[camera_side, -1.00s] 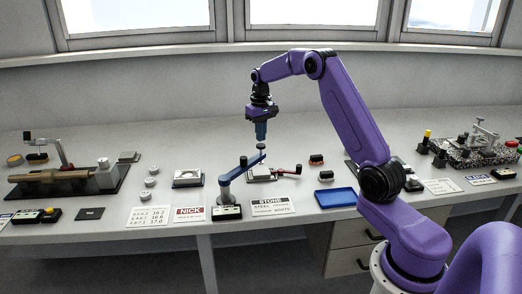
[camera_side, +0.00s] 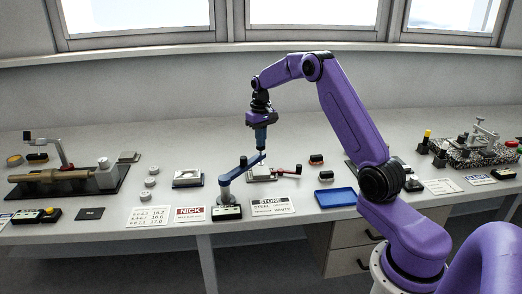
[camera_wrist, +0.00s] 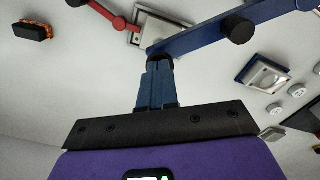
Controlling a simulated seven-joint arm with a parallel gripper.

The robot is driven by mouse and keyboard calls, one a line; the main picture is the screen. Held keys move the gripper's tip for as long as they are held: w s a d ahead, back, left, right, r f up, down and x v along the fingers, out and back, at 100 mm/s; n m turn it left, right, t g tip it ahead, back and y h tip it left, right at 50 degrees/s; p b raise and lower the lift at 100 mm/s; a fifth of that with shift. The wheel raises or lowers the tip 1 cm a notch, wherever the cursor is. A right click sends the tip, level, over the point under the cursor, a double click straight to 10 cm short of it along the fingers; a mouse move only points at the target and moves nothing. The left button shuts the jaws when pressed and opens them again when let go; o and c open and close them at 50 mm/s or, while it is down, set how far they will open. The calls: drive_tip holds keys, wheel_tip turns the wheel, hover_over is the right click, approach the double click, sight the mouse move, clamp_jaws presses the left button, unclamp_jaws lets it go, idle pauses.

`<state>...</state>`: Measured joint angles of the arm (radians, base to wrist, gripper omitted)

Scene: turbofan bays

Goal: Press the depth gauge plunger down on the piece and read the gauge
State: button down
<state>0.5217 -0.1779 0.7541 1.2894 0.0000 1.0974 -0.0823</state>
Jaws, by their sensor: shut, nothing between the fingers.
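The depth gauge is a blue arm (camera_side: 241,167) on a round post (camera_side: 224,190); the blue arm also crosses the wrist view (camera_wrist: 205,37). Its dark plunger cap (camera_wrist: 160,48) is at the arm's far end, directly at my fingertips. My gripper (camera_side: 261,150) is shut and empty, pointing straight down onto the cap, and appears to touch it. How far the plunger is pressed cannot be told. The piece lies on a pale plate (camera_side: 260,175) under the arm's end, mostly hidden. A small box with a display (camera_side: 228,212) stands before the post; no reading is legible.
A red clamp lever (camera_side: 289,170) reaches right from the plate. A blue tray (camera_side: 335,197) lies further right. A NICK card (camera_side: 189,214) and a STONE card (camera_side: 270,206) lie in front. A framed block (camera_side: 187,178) and white discs (camera_side: 150,183) are left.

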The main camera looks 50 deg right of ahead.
drive_tip(key=shift+s+f, duration=0.1)
drive_tip(key=shift+f, duration=1.5)
idle(0.3)
drive_tip(key=shift+r, duration=4.5)
